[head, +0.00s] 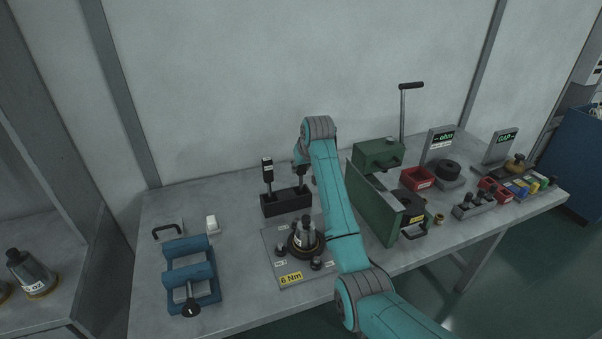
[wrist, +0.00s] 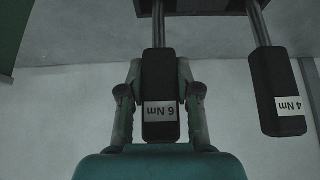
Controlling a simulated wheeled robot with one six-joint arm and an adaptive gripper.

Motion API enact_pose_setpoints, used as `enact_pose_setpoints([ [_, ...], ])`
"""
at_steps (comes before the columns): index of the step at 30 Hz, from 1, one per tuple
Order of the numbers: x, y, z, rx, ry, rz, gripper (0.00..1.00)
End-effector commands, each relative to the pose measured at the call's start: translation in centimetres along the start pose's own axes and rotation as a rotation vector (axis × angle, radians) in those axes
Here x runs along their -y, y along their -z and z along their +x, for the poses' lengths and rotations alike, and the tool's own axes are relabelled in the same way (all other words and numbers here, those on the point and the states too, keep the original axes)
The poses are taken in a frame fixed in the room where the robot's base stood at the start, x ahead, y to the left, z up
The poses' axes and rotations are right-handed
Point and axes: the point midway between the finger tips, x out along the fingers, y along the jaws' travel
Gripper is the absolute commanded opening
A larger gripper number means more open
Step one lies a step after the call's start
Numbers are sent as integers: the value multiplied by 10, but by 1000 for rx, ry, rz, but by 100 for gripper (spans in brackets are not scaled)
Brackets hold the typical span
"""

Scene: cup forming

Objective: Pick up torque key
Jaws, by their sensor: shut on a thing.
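The torque key marked 6 Nm (wrist: 160,75) has a black handle and a metal shaft running to the black holder block (wrist: 205,6). My gripper (wrist: 160,92) is shut on its handle, one finger on each side. A second key, marked 4 Nm (wrist: 277,90), stands apart to the right in the wrist view. In the head view one key (head: 267,170) stands upright in the holder block (head: 287,206). My gripper (head: 300,165) is above the right part of the block there, and the key in it is mostly hidden by my arm.
A plate marked 6 Nm (head: 290,279) with a metal part (head: 306,236) lies in front of the holder. A blue cradle (head: 190,270) is at left. A green press (head: 375,200) with a tall lever (head: 402,115) stands right of my arm.

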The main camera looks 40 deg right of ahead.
Motion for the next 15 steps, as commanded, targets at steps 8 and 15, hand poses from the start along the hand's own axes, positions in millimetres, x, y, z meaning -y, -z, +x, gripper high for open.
enact_pose_setpoints([
  [8, 0, 12, -17, -4, 0, 0, 0],
  [15, 0, 36, -54, -4, 0, 0, 0],
])
